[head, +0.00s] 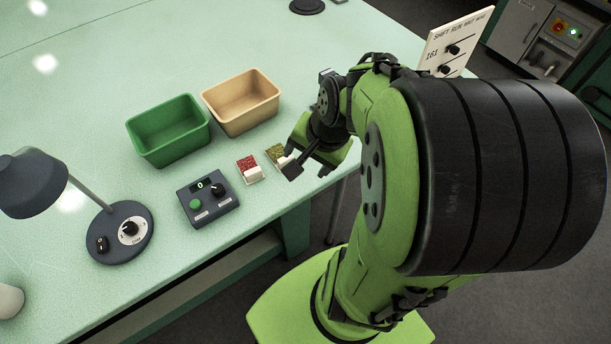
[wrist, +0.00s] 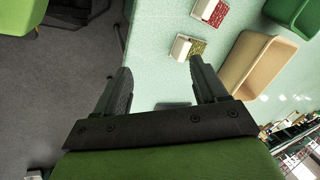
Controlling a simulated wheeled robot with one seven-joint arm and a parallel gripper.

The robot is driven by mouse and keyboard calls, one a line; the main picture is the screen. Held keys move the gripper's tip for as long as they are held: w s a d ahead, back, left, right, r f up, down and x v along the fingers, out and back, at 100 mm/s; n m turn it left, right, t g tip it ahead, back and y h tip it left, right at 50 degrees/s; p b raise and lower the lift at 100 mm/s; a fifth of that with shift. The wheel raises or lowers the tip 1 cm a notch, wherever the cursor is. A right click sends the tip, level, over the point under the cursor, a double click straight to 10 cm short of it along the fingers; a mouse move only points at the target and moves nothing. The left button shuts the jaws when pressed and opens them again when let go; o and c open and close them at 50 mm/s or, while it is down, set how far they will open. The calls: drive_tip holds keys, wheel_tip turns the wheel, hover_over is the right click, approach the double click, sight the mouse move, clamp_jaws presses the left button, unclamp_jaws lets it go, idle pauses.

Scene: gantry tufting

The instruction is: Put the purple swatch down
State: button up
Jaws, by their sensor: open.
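My gripper (head: 308,168) is above the table's near edge, right of the olive swatch. In the wrist view its two dark fingers (wrist: 160,67) are spread apart with nothing held between the tips. I cannot make out a purple swatch in either view. A small dark patch (wrist: 174,105) shows low between the fingers in the wrist view; I cannot tell if it is a swatch or a shadow. An olive swatch (head: 275,150) with a white tag lies on the table, partly behind my gripper; it also shows in the wrist view (wrist: 196,48). A red swatch (head: 247,162) lies left of it.
A green bin (head: 170,153) and a tan bin (head: 243,131) stand behind the swatches. A dark control box (head: 208,200) and a lamp (head: 120,247) stand to the left. A sign (head: 455,40) stands behind my arm. The far table is mostly clear.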

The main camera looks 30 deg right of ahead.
drive_tip(key=s+a+r+n+t+h, duration=0.1)
drive_tip(key=s+a+r+n, duration=0.5)
drive_tip(key=n, duration=0.5)
drive_tip(key=s+r, duration=0.2)
drive_tip(key=s, duration=0.1)
drive_tip(key=shift+a+r+n+t, duration=0.25)
drive_tip(key=shift+r+n+t, duration=0.1)
drive_tip(key=shift+n+t, duration=0.05)
